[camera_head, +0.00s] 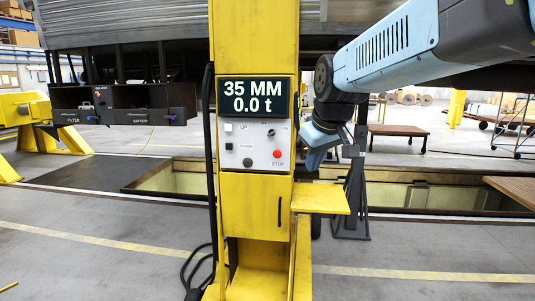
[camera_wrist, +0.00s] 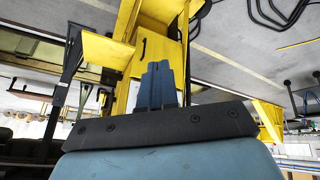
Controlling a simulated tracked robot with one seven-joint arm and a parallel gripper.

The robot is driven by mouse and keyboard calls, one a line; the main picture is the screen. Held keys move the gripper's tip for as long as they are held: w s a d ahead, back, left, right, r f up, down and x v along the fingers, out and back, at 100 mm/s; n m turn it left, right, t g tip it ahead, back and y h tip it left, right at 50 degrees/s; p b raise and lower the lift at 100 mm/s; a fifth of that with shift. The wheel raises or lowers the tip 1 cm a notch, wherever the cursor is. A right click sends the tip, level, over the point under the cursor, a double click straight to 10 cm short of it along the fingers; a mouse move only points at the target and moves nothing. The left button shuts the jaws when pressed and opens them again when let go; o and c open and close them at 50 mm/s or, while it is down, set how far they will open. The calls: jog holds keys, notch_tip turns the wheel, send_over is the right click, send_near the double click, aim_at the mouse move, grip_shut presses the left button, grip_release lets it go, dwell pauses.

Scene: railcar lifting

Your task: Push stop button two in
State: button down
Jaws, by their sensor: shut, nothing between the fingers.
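The red stop button (camera_head: 277,154) is on the lower right of a light grey control panel (camera_head: 256,144) on the yellow lifting column, above a "STOP" label. I cannot tell whether it is pressed in. Which number this button has is not readable. My gripper (camera_head: 313,160) is to the right of the panel, apart from it, pointing downward, shut and empty. In the wrist view the blue fingers (camera_wrist: 159,82) are together in front of the yellow column (camera_wrist: 160,50); the red button is not visible there.
A display (camera_head: 255,96) above the panel reads "35 MM 0.0 t". A yellow shelf (camera_head: 321,199) juts from the column below my gripper. A black stand (camera_head: 357,190) is behind. An open pit (camera_head: 190,180) runs behind the column. The floor (camera_head: 420,245) at front right is clear.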

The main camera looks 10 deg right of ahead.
aim_at(279, 152)
jog(key=w+d+f+n, duration=0.1)
jog(key=w+n, duration=0.2)
jog(key=w, duration=1)
jog(key=w+d+f+n+y, duration=0.1)
jog(key=w+f+n, duration=0.1)
jog(key=w, duration=1.1)
jog(key=w+d+f+n+t+y, duration=0.1)
jog(key=w+n, duration=0.3)
jog(key=w, duration=0.9)
jog(key=shift+w+f, duration=0.2)
jog(key=shift+f, duration=0.1)
jog(key=x, duration=0.3)
jog(key=w+x, duration=0.1)
jog(key=x, duration=0.3)
jog(key=w+d+r+x, duration=0.1)
jog(key=x, duration=0.3)
jog(key=shift+w+f, duration=0.1)
jog(key=shift+w, duration=0.05)
jog(key=shift+w+d, duration=0.25)
jog(key=shift+w, duration=0.25)
